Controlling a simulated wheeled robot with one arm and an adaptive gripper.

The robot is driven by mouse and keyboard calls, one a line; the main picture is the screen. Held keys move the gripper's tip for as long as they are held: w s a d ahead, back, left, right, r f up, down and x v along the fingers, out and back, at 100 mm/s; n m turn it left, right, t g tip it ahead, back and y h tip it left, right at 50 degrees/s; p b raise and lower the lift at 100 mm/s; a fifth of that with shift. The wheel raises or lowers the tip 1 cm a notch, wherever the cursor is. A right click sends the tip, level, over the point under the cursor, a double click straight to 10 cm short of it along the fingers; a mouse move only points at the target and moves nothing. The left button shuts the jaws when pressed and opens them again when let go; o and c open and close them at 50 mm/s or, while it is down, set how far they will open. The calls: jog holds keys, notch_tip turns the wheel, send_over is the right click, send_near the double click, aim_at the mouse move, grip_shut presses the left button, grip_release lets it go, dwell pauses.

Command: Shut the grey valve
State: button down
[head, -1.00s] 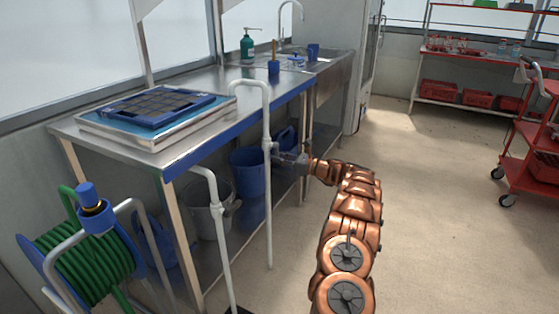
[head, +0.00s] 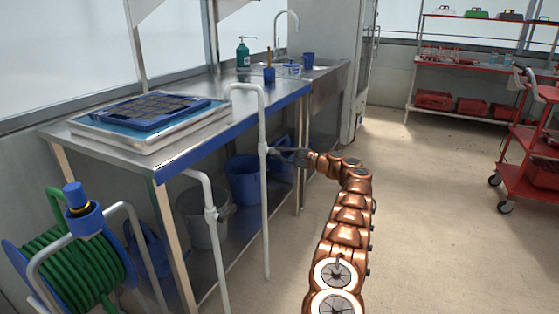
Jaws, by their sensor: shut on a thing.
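The grey valve (head: 264,149) sits partway up the taller white standpipe (head: 264,210), in front of the steel bench. Its handle is small in view and mostly hidden by my fingers, so its angle is hard to tell. My gripper (head: 281,152) reaches in from the right at valve height and is shut on the handle. My copper arm comes up from the bottom right of the head view. A second, shorter standpipe (head: 222,260) stands nearer, with its own valve fitting (head: 211,214) apart from my gripper.
The steel bench (head: 215,125) carries a seed tray (head: 150,110) and a soap bottle (head: 243,53). Blue buckets (head: 243,180) stand beneath it. A green hose reel (head: 75,260) is at front left, a red trolley (head: 530,165) at right. The floor between is clear.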

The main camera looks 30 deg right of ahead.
jog(key=shift+w+d+r+n+p, duration=0.1)
jog(key=shift+r+n+p, duration=0.25)
jog(key=shift+n, duration=0.75)
jog(key=shift+w+d+r+n+p, duration=0.15)
jog(key=shift+r+n, duration=0.45)
jog(key=shift+n, duration=0.5)
jog(key=shift+s+d+r+n+p, duration=0.15)
jog(key=shift+r+n, duration=0.3)
jog(key=shift+n, duration=0.65)
jog(key=shift+w, duration=0.1)
jog(key=c, duration=1)
grip_release()
jog(key=shift+s, duration=0.2)
jog(key=v, duration=1.1)
jog(key=shift+s+d, duration=0.25)
